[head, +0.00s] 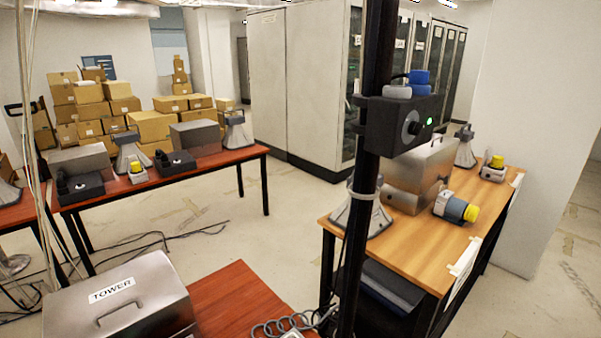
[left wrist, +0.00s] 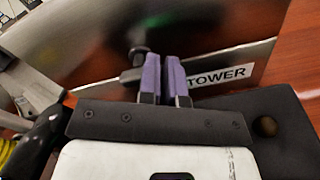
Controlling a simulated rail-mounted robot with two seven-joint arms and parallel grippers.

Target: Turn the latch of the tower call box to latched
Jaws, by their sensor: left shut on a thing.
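The tower call box (head: 122,300) is a grey metal box with a "TOWER" label and a handle on its top, at the lower left of the head view. In the left wrist view its metal face (left wrist: 220,40) and label fill the upper part. The dark latch (left wrist: 137,60) stands out from that face, left of the label. My left gripper (left wrist: 164,68) has purple fingers, which are close together and shut at the latch. The fingers hide part of the latch, and its exact angle is hard to tell. My right gripper is in neither view.
The call box stands on a red table (head: 232,295) with a coiled cord (head: 285,325) to its right. A black post (head: 375,60) carrying a black box (head: 400,125) rises beside it. A wooden table (head: 420,235) and another red table (head: 200,170) hold horns and boxes.

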